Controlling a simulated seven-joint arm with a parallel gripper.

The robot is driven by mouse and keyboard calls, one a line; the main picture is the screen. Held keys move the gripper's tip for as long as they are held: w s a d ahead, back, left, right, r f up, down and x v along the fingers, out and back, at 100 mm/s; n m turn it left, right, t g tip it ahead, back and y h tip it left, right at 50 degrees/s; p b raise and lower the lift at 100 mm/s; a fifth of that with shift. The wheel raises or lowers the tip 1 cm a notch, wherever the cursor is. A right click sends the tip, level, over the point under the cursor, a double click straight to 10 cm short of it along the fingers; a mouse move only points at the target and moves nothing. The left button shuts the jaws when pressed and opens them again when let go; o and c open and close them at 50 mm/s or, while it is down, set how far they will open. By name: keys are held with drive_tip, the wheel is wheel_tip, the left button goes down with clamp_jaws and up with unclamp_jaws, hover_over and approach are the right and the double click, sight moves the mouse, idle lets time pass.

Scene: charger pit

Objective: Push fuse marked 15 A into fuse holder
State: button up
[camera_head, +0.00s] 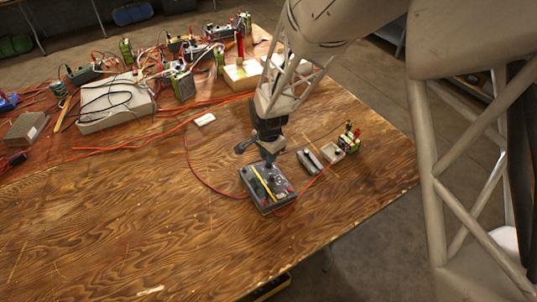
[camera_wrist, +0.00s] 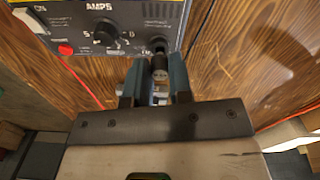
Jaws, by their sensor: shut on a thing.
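My gripper (camera_wrist: 155,75) is shut on the fuse (camera_wrist: 160,72), a small dark cylinder with a brownish band. No 15 A marking is readable on it. The fuse holder (camera_wrist: 158,45) is a dark round fitting at the lower right corner of the charger panel (camera_wrist: 75,18). The fuse lines up with the holder and its far end is at the opening; I cannot tell how far in it sits. In the head view, my gripper (camera_head: 268,158) is over the charger (camera_head: 262,203), and the fuse is hidden there.
Right of the charger are a small dark grey box (camera_head: 309,160) and an open pale box (camera_head: 332,152) near a cluster of parts (camera_head: 350,136). A red wire (camera_head: 205,180) runs to the charger. The front-left wooden tabletop (camera_head: 110,215) is mostly clear; cluttered equipment fills the back.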

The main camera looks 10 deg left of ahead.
drive_tip(key=shift+f, duration=0.9)
idle(2.2)
drive_tip(key=o, duration=0.8)
drive_tip(key=shift+o, duration=1)
drive_tip(key=shift+r, duration=0.1)
drive_tip(key=shift+r, duration=3.65)
